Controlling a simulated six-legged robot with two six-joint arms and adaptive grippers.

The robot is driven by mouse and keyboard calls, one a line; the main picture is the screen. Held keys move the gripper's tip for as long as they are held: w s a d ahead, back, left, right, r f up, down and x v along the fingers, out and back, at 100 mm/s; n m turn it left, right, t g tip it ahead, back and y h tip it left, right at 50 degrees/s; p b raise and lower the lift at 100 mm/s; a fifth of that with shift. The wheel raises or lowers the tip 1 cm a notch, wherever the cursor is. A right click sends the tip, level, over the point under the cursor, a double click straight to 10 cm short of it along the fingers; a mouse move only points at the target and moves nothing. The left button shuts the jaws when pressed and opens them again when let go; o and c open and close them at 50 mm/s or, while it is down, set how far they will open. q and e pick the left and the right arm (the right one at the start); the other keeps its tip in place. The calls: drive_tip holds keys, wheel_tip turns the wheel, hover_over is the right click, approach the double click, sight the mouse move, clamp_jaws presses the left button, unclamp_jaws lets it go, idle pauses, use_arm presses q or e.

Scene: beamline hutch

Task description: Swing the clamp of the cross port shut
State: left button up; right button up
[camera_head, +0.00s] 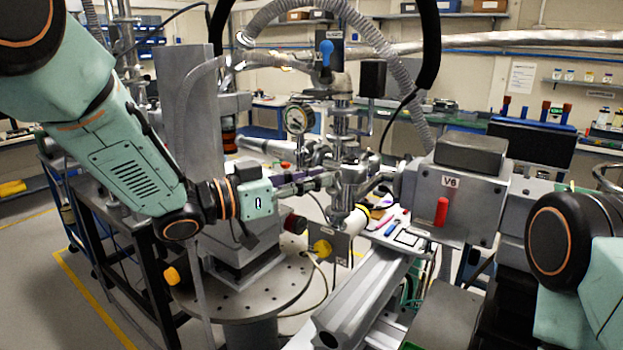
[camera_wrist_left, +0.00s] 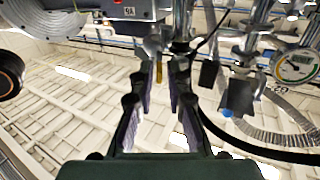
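The steel cross (camera_head: 350,190) stands at the middle of the head view, with flanged ports and pipes joined to it. My left gripper (camera_head: 332,181) reaches in from the left, its fingertips close to the cross's left side. In the left wrist view the fingers of my left gripper (camera_wrist_left: 160,75) stand apart, with a clear gap. A small brass-coloured rod (camera_wrist_left: 158,72) shows between or beyond the tips; I cannot tell whether they touch it. The clamp is too small and hidden to make out its position. My right gripper is out of view.
A round pressure gauge (camera_head: 299,118) stands behind my left gripper. A grey box marked V6 (camera_head: 455,195) with a red handle is right of the cross. A round perforated table (camera_head: 205,297) and a metal rail (camera_head: 362,295) lie below. Hoses arch overhead.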

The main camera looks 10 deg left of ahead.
use_arm(q)
clamp_jaws()
drive_tip(key=shift+r, duration=0.1)
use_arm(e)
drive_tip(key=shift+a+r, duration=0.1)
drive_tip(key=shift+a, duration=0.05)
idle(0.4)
